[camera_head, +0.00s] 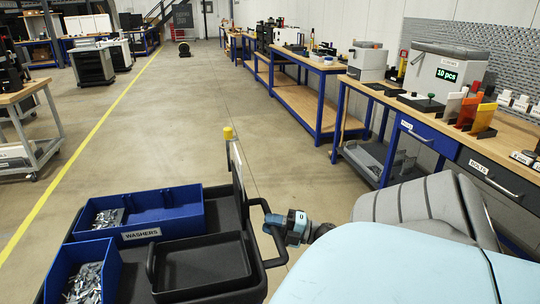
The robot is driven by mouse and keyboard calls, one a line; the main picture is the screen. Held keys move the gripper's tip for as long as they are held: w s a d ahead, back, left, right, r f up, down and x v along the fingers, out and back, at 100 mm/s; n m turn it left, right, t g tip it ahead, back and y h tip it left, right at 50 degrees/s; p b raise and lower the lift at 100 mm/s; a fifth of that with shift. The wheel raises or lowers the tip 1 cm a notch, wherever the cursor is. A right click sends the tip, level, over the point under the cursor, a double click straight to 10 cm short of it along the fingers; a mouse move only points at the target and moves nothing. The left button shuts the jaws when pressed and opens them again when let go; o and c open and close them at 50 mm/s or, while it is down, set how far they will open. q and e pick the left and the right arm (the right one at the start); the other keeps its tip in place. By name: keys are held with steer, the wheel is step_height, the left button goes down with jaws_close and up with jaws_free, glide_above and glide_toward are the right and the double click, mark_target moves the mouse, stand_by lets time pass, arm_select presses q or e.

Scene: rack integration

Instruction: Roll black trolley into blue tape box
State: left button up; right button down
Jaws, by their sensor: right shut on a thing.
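The black trolley (133,272) is at the bottom left, close in front of me, with its front part cut off by the lower edge. My right gripper (275,225) is shut on the trolley's black handle at the trolley's right side. A yellow-topped post (227,134) rises from the trolley's far right corner. The trolley's wheels are hidden. I see no blue tape box on the visible floor. My left gripper is not in view.
The trolley carries a blue WASHERS bin (170,197), another blue bin of metal parts (58,262) and a black tray (203,284). Blue-framed workbenches (312,65) line the right. A yellow floor line (72,165) runs along the left.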

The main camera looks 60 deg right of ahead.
steer(key=c, duration=1)
jaws_free()
steer(key=shift+o, duration=0.2)
steer(key=shift+s, duration=0.15)
steer(key=v, duration=1.3)
steer(key=shift+s, duration=0.3)
steer(key=shift+d+f, duration=0.1)
steer(key=shift+f, duration=0.05)
